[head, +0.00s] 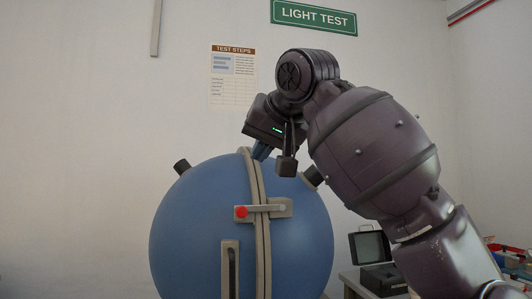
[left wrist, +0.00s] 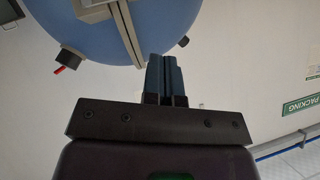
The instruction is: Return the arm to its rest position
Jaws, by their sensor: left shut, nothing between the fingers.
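My left gripper (head: 260,152) is in front of the upper part of the large blue sphere (head: 190,235) in the head view. In the left wrist view its blue fingers (left wrist: 164,62) are together, with nothing between them. In the head view I cannot tell how far the fingers are from the sphere. My left arm is bent and raised, crossing the right half of the head view. My right gripper is not in view.
The sphere has a grey seam band and a latch with a red knob (head: 241,212). Dark stubs (head: 181,166) stick out of its top. An open black case (head: 378,276) stands on a bench at lower right, behind my arm. A LIGHT TEST sign (head: 314,17) hangs on the wall.

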